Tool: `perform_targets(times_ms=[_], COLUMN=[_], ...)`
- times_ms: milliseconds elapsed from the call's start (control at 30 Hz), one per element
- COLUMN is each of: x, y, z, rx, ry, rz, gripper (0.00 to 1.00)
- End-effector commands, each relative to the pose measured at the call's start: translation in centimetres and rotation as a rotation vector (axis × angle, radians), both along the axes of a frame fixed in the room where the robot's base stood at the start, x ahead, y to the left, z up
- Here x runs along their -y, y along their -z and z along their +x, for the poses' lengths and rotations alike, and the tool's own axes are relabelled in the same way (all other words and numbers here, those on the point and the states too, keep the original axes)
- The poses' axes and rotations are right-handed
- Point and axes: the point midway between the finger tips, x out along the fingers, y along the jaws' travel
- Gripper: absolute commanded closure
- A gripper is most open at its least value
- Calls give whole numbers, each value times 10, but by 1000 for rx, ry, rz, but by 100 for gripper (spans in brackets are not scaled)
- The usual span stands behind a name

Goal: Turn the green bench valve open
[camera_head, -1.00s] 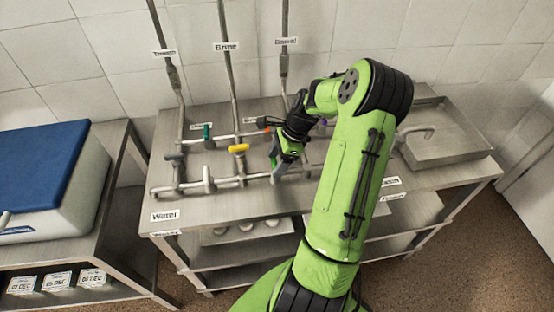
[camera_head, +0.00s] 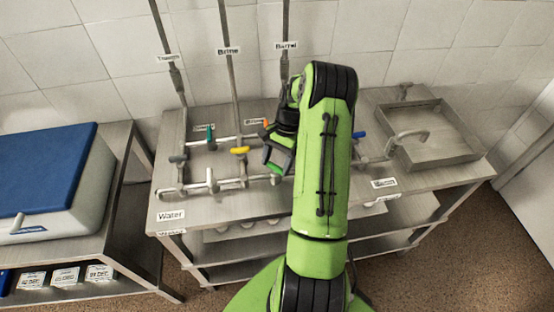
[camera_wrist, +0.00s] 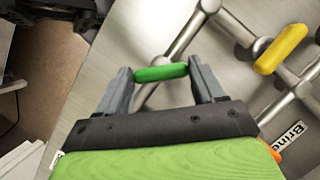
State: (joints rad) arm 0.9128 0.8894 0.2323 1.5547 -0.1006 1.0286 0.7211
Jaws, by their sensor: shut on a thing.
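The green valve handle (camera_wrist: 161,73) lies between the two fingers of my gripper (camera_wrist: 160,79) in the wrist view. The fingers are shut on it, one at each end. The handle sits across a grey pipe that runs diagonally below it. In the head view my gripper (camera_head: 274,160) is down at the bench pipework, right of the yellow valve handle (camera_head: 240,150). A bit of green shows at its tip there, but my arm and gripper hide most of this valve.
The yellow handle also shows in the wrist view (camera_wrist: 281,49), close beside my gripper. A teal-green handle (camera_head: 210,132) and a grey handle (camera_head: 178,158) stand farther left. A blue handle (camera_head: 359,135) and a sink (camera_head: 436,161) are to the right. Upright pipes rise behind.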

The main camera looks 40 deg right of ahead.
Motion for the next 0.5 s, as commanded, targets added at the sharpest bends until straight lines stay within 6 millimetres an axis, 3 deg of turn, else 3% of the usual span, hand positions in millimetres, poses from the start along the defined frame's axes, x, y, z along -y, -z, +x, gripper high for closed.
perform_targets(times_ms=[500], x=[-1], y=[0], z=[4], rx=[1], ry=[-478], rz=[-3], gripper=[62])
